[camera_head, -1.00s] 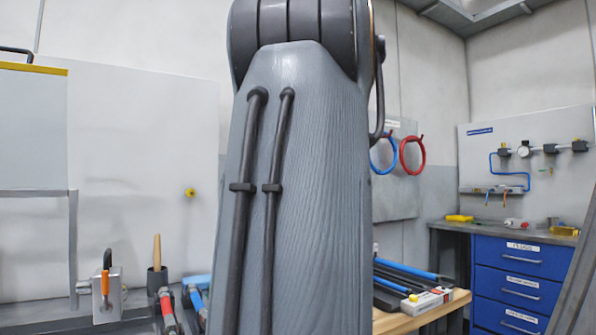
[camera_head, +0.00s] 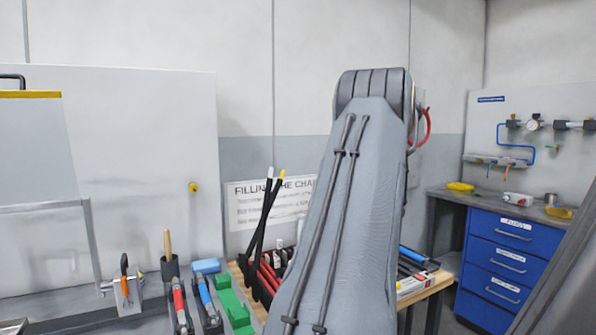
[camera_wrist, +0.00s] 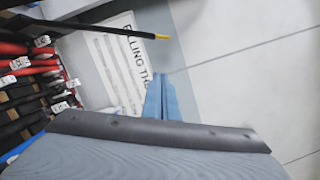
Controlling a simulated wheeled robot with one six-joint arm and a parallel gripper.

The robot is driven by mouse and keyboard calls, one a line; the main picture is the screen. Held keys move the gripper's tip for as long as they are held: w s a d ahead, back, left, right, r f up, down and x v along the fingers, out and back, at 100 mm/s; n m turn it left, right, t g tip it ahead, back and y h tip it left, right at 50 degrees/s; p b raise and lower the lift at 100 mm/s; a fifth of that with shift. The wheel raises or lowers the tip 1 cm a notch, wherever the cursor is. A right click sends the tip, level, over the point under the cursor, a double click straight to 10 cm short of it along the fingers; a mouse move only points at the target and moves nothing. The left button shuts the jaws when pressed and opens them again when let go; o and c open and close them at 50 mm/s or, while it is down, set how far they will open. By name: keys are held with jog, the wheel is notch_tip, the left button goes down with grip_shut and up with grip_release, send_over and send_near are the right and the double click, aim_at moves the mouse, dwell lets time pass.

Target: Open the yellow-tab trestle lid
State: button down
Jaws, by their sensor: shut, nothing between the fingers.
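A pale grey panel (camera_head: 35,150) with a yellow strip (camera_head: 30,94) along its top edge and a black handle (camera_head: 13,78) stands at the far left in the head view. It looks like the yellow-tab lid, and its left part is cut off by the frame. A pale bar crosses its lower part. My gripper (camera_wrist: 162,76) shows in the wrist view with its blue fingers together and empty. It points toward the wall and a printed sign, apart from the panel. In the head view my own arm hides the gripper.
A larger white board (camera_head: 150,140) with a yellow knob (camera_head: 193,187) stands behind the panel. Tools, including an orange-handled one (camera_head: 124,285), stand below it. A rack of black and red rods (camera_head: 262,255) is beside my arm. A blue drawer cabinet (camera_head: 510,255) stands right.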

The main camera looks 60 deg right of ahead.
jog(key=w+r+p, duration=0.2)
jog(key=w+p, duration=0.3)
jog(key=w, duration=0.6)
jog(key=shift+d+r, duration=0.2)
jog(key=shift+r, duration=0.2)
